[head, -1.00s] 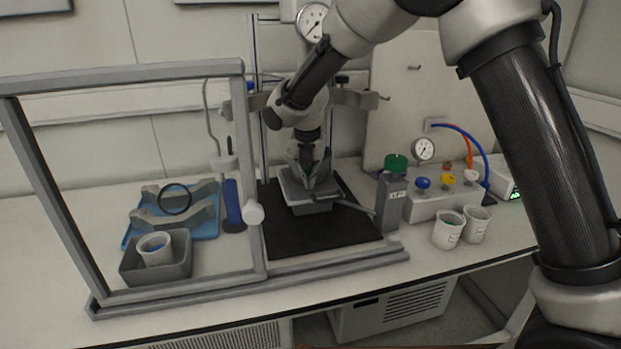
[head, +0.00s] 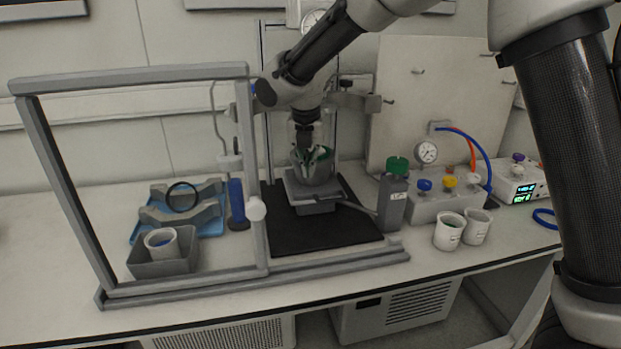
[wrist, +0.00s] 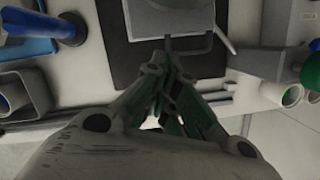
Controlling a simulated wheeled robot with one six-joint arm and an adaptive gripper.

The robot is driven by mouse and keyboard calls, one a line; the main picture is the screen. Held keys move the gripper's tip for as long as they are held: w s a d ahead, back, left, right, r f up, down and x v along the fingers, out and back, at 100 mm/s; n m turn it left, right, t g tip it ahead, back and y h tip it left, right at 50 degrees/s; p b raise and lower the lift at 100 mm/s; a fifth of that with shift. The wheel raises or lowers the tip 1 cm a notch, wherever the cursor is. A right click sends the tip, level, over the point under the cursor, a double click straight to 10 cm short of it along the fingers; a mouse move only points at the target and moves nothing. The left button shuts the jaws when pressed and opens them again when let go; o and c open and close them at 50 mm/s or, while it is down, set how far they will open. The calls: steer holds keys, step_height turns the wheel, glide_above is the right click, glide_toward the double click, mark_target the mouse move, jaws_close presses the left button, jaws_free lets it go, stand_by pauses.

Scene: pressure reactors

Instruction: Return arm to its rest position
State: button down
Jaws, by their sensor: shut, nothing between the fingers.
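My gripper (head: 314,158) is at the middle of the head view, pointing down in front of the reactor stand. It appears just above or in front of the grey block (head: 312,206) on the black mat (head: 285,235); the exact gap is hard to judge. In the wrist view my gripper (wrist: 170,75) has its fingers together, with nothing held between them. The grey block (wrist: 172,20) and black mat (wrist: 128,65) lie beyond the fingertips there. My arm reaches in from the upper right of the head view.
A grey sash frame (head: 250,170) stands left of the arm, with a blue tray (head: 205,222) and grey bin (head: 165,266) behind it. A valve box (head: 440,203), two white cups (head: 449,232) and a lit controller (head: 520,187) stand at right. The bench's front strip is clear.

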steer(key=s+d+r+m, duration=0.3)
steer(key=s+d+m, duration=0.6)
steer(key=d+m, duration=0.2)
steer(key=s+d+r+m+t, duration=0.1)
steer(key=s+d+r+m, duration=0.2)
steer(key=s+d+m, duration=0.7)
steer(key=s+d+r+m, duration=0.3)
steer(key=s+d+m, duration=0.7)
steer(key=d, duration=0.9)
steer(key=m, duration=0.3)
steer(key=shift+r+m+t, duration=0.15)
steer(key=shift+m+t, duration=0.15)
steer(key=shift+w+d, duration=0.1)
